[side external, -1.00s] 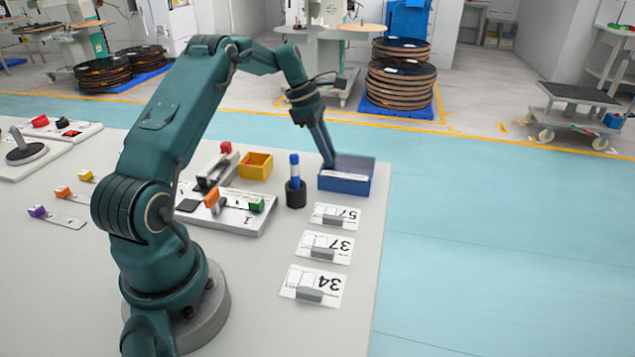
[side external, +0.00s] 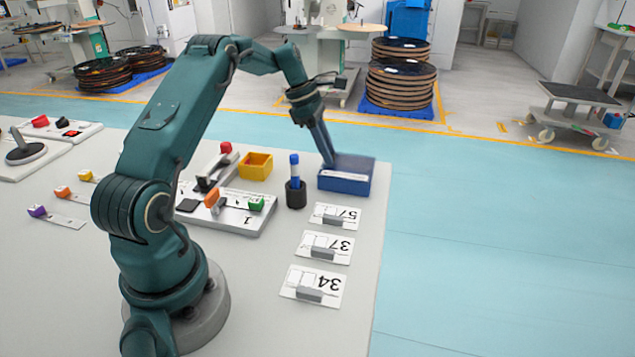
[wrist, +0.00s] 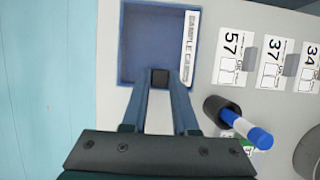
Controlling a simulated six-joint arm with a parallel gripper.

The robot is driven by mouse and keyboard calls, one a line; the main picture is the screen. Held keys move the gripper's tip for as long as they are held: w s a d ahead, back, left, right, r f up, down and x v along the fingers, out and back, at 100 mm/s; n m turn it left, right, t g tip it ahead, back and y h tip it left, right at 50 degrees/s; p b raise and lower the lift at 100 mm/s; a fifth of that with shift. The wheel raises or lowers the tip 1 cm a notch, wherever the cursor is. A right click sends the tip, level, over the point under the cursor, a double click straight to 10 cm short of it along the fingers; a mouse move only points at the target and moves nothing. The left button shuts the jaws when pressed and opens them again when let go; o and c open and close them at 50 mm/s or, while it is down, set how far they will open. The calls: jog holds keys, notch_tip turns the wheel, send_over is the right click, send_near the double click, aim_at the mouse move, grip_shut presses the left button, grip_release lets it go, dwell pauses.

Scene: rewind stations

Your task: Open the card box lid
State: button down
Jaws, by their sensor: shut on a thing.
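The blue card box (side external: 343,184) stands near the far right corner of the table, with a white label strip on its front. In the wrist view the box (wrist: 124,45) shows as a blue square with a raised rim, and its strip reads "SAMPLE CARDS". My gripper (side external: 331,164) reaches down to the box top from the left. In the wrist view my gripper (wrist: 160,78) is shut on a small dark knob (wrist: 160,76) at the box's edge. The fingers hide part of that edge. I cannot tell how far the lid is raised.
A black holder (side external: 296,197) with a blue marker (side external: 294,167) stands close left of the box. Cards marked 57 (side external: 335,214), 37 (side external: 324,246) and 34 (side external: 312,285) lie in front. A yellow bin (side external: 256,166) is farther left.

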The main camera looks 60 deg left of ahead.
jog(key=s+a, duration=0.8)
jog(key=c, duration=0.7)
grip_release()
jog(key=shift+r, duration=0.1)
jog(key=shift+v, duration=2.5)
